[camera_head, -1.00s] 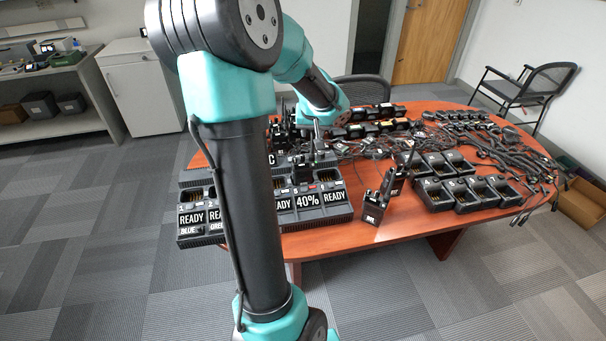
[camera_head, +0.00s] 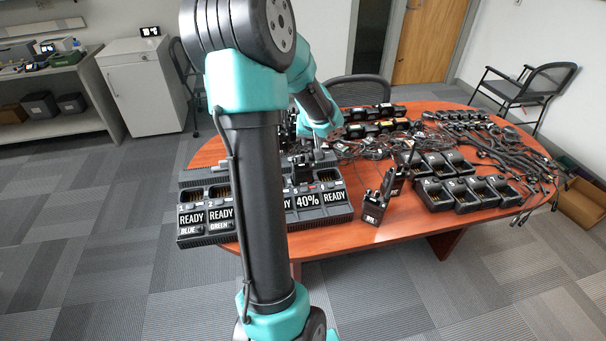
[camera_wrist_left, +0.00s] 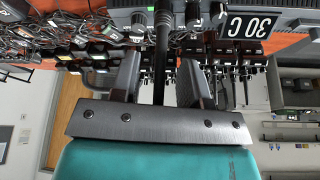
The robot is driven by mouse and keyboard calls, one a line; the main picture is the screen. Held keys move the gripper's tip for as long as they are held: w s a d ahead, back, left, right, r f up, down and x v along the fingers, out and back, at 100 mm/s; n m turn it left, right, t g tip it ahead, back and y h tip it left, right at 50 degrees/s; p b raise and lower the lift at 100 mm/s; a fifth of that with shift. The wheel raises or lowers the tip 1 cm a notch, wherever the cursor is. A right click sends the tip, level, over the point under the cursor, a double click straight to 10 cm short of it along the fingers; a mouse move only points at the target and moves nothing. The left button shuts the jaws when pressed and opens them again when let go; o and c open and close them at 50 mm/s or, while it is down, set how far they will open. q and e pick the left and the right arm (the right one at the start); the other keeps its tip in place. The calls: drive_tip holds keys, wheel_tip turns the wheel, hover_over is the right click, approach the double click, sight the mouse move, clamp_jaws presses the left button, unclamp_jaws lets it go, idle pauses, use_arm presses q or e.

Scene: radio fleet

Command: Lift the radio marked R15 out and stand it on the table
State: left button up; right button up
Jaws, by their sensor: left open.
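My left gripper (camera_head: 318,145) is over the back part of the multi-bay charger (camera_head: 335,213), with my own arm hiding the charger's middle. In the left wrist view, the gripper (camera_wrist_left: 160,68) is open, and a thin black antenna (camera_wrist_left: 160,45) stands between its fingers, with no clear contact. A dark radio (camera_head: 300,172) sits in a charger bay below the gripper in the head view. I cannot read the mark R15 on any radio. Two radios stand on the table right of the charger, one in front (camera_head: 372,213) with a small white label that I cannot read surely.
Several empty single chargers (camera_head: 468,193) stand to the right. Cables and earpieces cover the back and right of the wooden table (camera_head: 400,232). Bare table lies in front of the standing radios. A display reading 30 C (camera_wrist_left: 250,27) shows upside down in the left wrist view.

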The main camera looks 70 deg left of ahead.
idle(0.3)
use_arm(q)
clamp_jaws()
idle(1.3)
